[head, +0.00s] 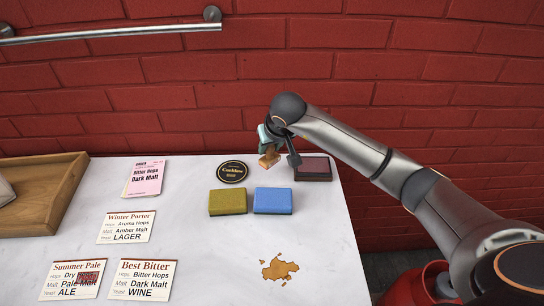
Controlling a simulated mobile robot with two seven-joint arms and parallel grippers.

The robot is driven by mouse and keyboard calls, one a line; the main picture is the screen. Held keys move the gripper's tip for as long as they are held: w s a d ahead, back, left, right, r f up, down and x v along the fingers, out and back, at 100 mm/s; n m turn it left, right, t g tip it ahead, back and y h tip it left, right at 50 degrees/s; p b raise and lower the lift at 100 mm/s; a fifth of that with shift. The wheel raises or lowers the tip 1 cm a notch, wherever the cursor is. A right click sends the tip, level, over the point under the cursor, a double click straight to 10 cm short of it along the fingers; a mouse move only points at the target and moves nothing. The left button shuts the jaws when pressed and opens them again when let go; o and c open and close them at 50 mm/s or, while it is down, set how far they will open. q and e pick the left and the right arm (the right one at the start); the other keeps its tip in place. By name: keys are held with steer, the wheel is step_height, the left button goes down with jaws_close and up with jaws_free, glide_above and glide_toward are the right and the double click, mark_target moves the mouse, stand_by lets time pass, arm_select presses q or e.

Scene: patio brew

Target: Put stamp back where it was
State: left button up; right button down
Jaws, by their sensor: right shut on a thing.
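My right gripper (268,147) reaches in from the right over the back of the white table and is shut on the stamp (268,159), a small tan wooden block. The stamp is between the round black coaster (232,172) and the dark ink pad (314,171). I cannot tell whether it touches the table. A red stamp mark (89,278) shows on the Summer Pale card (65,290). My left gripper is not in view.
An olive block (228,202) and a blue block (273,201) lie in front of the coaster. A brown stain (279,268) is nearer. Winter Porter (126,227), Best Bitter (138,280) and pink (145,178) cards lie left. A wooden tray (62,190) is far left. A red brick wall (290,65) stands behind.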

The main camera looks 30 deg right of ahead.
mark_target(273, 154)
steer(key=shift+w+d+f, duration=0.1)
steer(key=shift+d+f, duration=0.1)
steer(key=shift+f, duration=0.85)
steer(key=shift+w+d+f, duration=0.1)
steer(key=shift+d+f, duration=0.1)
steer(key=shift+f, duration=0.8)
steer(key=shift+f, duration=0.1)
steer(key=c, duration=0.5)
jaws_free()
steer(key=shift+r, duration=0.25)
steer(key=p+v, duration=0.1)
steer(key=v, duration=1.1)
steer(key=shift+f, duration=0.1)
